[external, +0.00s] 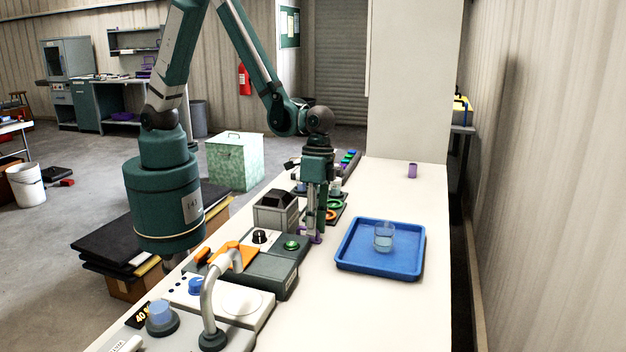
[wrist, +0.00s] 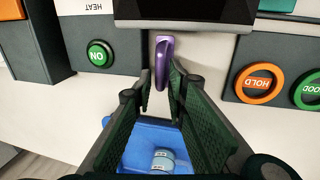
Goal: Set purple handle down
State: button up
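The purple handle (wrist: 163,58) shows in the wrist view at my fingertips, long and rounded, beside the dark edge of a unit. Its lower part lies between the two fingers of my gripper (wrist: 161,82). The finger gap is narrow, and I cannot tell whether both fingers touch it. In the external view my gripper (external: 315,232) points straight down near the bench top. A small purple part of the handle (external: 317,239) shows at the fingertips, low by the bench. The fingers partly hide it there.
A blue tray (external: 350,262) holding a glass beaker (external: 383,237) is to the right. A grey unit with a green ON button (wrist: 100,53) and orange HOLD ring (wrist: 258,84) are close by. A small purple cylinder (external: 412,171) stands farther back. The right front bench is clear.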

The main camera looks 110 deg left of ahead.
grip_shut()
jog(key=shift+r, duration=0.15)
notch_tip(320, 180, up, 18)
jog(key=shift+p, duration=0.4)
dwell(0.5)
jog(key=shift+f, duration=0.2)
dwell(0.5)
jog(key=w+a+f+b, duration=0.3)
jog(key=w+a+f, duration=0.1)
jog(key=a, duration=0.4)
jog(key=w+a+f+b, duration=0.2)
jog(key=w+a+f, duration=0.3)
jog(key=a, duration=0.3)
jog(key=shift+w+a+f+b, duration=0.2)
jog(key=shift+a+f+b, duration=0.15)
jog(key=shift+f+b, duration=0.1)
jog(key=shift+d, duration=0.15)
dwell(0.4)
